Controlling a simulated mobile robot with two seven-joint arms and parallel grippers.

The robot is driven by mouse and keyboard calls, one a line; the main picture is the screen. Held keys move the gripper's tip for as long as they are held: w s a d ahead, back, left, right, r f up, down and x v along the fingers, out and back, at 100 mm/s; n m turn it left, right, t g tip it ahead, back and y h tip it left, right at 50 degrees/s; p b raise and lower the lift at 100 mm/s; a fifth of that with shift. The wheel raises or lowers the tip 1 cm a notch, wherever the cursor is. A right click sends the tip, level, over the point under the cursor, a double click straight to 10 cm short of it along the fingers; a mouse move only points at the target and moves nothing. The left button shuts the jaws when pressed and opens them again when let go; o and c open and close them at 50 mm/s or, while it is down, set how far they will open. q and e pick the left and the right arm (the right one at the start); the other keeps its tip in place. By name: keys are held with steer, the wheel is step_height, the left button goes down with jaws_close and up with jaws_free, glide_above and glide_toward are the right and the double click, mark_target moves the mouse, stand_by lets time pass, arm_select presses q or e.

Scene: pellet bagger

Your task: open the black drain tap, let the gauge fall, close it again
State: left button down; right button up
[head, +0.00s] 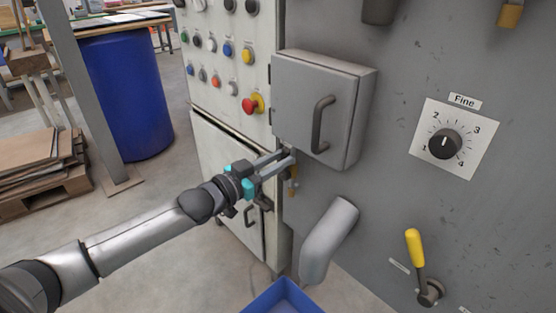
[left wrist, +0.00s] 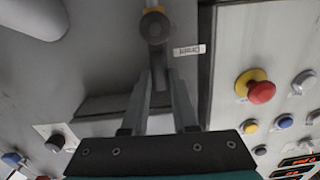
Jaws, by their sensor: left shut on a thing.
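The black drain tap (left wrist: 155,28) shows in the left wrist view, with a round hub, a brass-coloured fitting behind it and a dark lever running down the picture. A "Drain" label (left wrist: 189,50) is beside it. My left gripper (head: 287,157) reaches in below the grey box in the head view. Its fingers are shut on the tap's lever, one on each side. In the head view the tap is mostly hidden by the fingers; a brass part (head: 293,187) shows just below them. The gauge is not in view in either picture. My right gripper is not in view.
A grey box with a handle (head: 320,125) juts out just above my left gripper. A grey spout (head: 328,240) sticks out below, over a blue bin (head: 262,303). A red emergency button (head: 251,105), a yellow-handled lever (head: 414,250) and a "Fine" dial (head: 443,144) are nearby.

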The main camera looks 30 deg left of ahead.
mark_target(289, 172)
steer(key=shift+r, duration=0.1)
arm_select(q)
steer(key=d+m+p, duration=0.1)
steer(key=m+p, duration=0.1)
steer(key=d+f+m+p, duration=0.1)
steer(key=m+p, duration=0.1)
steer(key=m, duration=0.1)
steer(key=s+d+m+p, duration=0.1)
steer(key=m+p, duration=0.1)
steer(key=shift+d+f+m, duration=0.15)
steer(key=shift+f+m, duration=0.05)
steer(key=shift+m, duration=0.1)
steer(key=f+m, duration=0.1)
steer(key=m, duration=0.2)
steer(key=d+f+m, duration=0.1)
steer(key=f+m, duration=0.1)
steer(key=m, duration=0.1)
steer(key=f+m+b, duration=0.1)
steer(key=m, duration=0.2)
steer(key=shift+s+d+f+m, duration=0.15)
steer(key=shift+s+d+m, duration=0.15)
steer(key=shift+s+d, duration=0.1)
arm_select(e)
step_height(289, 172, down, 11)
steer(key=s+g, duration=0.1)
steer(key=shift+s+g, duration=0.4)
arm_select(q)
steer(key=shift+a, duration=0.1)
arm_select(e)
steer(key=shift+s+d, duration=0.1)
